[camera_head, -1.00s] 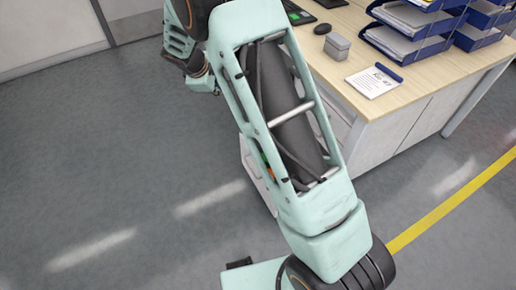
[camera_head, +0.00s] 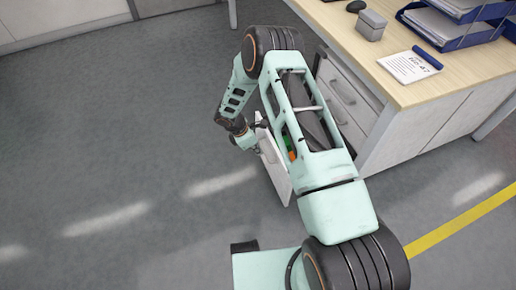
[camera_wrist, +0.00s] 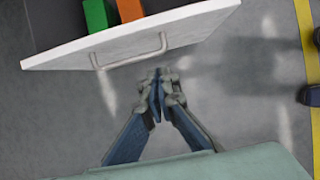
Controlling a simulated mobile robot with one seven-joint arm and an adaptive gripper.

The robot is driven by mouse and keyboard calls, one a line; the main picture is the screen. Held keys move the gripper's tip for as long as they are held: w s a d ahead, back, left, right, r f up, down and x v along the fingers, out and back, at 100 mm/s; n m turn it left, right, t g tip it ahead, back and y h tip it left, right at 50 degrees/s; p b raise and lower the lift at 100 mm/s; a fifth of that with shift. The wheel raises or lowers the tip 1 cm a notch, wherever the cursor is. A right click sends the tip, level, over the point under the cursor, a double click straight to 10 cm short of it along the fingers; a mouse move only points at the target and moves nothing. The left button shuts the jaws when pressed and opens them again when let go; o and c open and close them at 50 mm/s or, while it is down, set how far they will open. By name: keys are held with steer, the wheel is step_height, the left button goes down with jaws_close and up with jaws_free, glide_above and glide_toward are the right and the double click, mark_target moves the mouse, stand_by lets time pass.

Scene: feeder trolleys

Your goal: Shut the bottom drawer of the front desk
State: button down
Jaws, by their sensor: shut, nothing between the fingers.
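The bottom drawer (camera_head: 272,167) of the desk (camera_head: 395,112) stands pulled out, low beside the floor. In the wrist view the drawer front (camera_wrist: 200,22) is a white panel with a bar handle (camera_wrist: 130,55). Green and orange things lie inside it. My gripper (camera_wrist: 158,75) is shut and empty, its fingertips pointing at the drawer front just below the right part of the handle; I cannot tell whether they touch it. In the head view my arm hides part of the drawer and most of its join with the desk.
The upper drawers (camera_head: 343,92) look closed. A notepad (camera_head: 409,66), a small grey box (camera_head: 371,25) and blue paper trays (camera_head: 455,22) stand on the desktop. Grey floor (camera_head: 120,150) is clear to the left. A yellow line (camera_head: 455,228) runs at right.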

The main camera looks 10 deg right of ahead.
steer(key=d+f, duration=0.2)
steer(key=w+d+f+b, duration=0.1)
steer(key=d+f, duration=0.1)
steer(key=f, duration=0.1)
steer(key=shift+w+d+f, duration=0.1)
steer(key=shift+d+f, duration=0.05)
steer(key=shift+d, duration=0.1)
steer(key=shift+w+d+b, duration=0.2)
steer(key=shift+d+b, duration=0.1)
steer(key=shift+d, duration=0.4)
steer(key=w+d+b, duration=0.2)
steer(key=w+d, duration=0.1)
steer(key=d, duration=0.8)
steer(key=w+d+b, duration=0.2)
steer(key=w+d, duration=0.1)
steer(key=d, duration=0.8)
steer(key=shift+b, duration=0.4)
steer(key=shift+d, duration=0.1)
